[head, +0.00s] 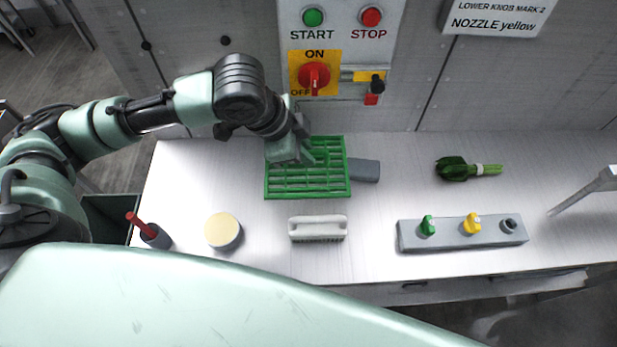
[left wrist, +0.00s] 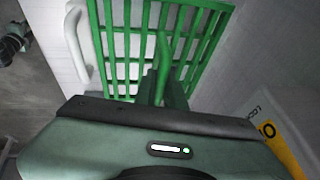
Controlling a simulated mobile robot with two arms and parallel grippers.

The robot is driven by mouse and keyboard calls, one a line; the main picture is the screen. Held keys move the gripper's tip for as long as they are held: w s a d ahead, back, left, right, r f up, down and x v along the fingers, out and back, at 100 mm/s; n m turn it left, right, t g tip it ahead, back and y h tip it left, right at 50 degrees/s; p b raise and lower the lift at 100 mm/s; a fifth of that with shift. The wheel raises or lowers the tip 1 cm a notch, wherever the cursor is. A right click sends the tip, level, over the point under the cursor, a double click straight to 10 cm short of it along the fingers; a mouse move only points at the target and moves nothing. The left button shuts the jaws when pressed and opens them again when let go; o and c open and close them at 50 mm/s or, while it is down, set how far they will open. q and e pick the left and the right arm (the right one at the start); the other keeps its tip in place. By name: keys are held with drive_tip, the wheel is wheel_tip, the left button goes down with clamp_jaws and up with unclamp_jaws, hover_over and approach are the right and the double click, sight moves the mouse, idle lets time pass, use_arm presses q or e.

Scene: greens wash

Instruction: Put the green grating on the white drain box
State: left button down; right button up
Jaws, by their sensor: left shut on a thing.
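The green grating (head: 335,189) is a rectangular open grid near the back middle of the pale worktop in the head view. It also shows in the left wrist view (left wrist: 208,45). My left gripper (head: 305,153) is over its upper left part, shut on the grating's raised green grip (left wrist: 163,65). I cannot tell whether the grating touches the surface beneath it. I cannot make out the white drain box; the grating and the arm hide what lies under them. My right gripper is not clearly in view.
A white brush-like block (head: 318,229) lies in front of the grating. A grey block (head: 366,171) is at its right. A cream-topped round (head: 223,230), a red stick in a holder (head: 147,230), greens (head: 465,169) and a grey knob rack (head: 463,239) stand around.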

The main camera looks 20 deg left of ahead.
sight(302, 169)
use_arm(q)
wheel_tip(302, 169, down, 6)
drive_tip(key=shift+s+r, duration=0.1)
drive_tip(key=shift+r, duration=0.1)
drive_tip(key=shift+f, duration=0.65)
wheel_tip(302, 169, down, 3)
drive_tip(key=shift+f+p, duration=0.2)
drive_tip(key=shift+p, duration=0.1)
drive_tip(key=shift+f, duration=0.3)
use_arm(e)
drive_tip(key=shift+s+d+r, duration=0.1)
drive_tip(key=shift+s+r, duration=0.15)
drive_tip(key=shift+r, duration=0.1)
use_arm(q)
drive_tip(key=shift+f, duration=0.1)
drive_tip(key=c, duration=1.5)
unclamp_jaws()
use_arm(e)
drive_tip(key=shift+w, duration=0.1)
